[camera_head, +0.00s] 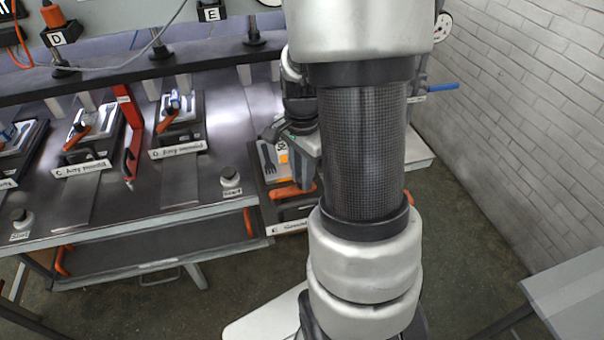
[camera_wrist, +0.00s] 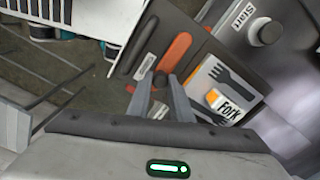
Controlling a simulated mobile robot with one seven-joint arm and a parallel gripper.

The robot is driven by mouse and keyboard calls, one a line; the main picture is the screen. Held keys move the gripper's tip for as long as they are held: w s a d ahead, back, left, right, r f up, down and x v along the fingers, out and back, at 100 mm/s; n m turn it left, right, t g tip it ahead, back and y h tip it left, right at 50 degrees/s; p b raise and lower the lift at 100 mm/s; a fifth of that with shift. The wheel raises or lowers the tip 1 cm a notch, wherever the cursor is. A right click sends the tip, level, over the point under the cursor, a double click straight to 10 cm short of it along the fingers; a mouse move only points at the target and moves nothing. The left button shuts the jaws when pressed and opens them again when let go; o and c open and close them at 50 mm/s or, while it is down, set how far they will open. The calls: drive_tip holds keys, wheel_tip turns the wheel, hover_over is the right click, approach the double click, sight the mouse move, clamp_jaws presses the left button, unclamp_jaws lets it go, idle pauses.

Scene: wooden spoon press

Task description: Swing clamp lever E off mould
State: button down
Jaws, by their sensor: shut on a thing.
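Clamp lever E shows its orange handle in the wrist view (camera_wrist: 175,52) and in the head view (camera_head: 291,190). My gripper (camera_wrist: 160,84) is shut on the lever near the handle's lower end, in the wrist view; the exact contact is hard to see. Mould E (camera_wrist: 222,82) lies beside the lever, with a dark fork shape on a pale plate and an orange-and-white "Fork" tag. The handle lies along the edge of the mould, not across the fork shape. In the head view my own arm covers much of this station.
A "Start" button (camera_wrist: 265,31) stands close to the mould; it also shows in the head view (camera_head: 231,178). Other mould stations, such as D (camera_head: 178,122) and C (camera_head: 92,133), lie to the left. A brick wall (camera_head: 500,100) is at right.

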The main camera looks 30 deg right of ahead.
drive_tip(key=c, duration=1.6)
unclamp_jaws()
drive_tip(key=shift+r, duration=0.1)
wheel_tip(320, 180, up, 17)
drive_tip(key=shift+r+p, duration=0.15)
drive_tip(key=shift+p, duration=1.05)
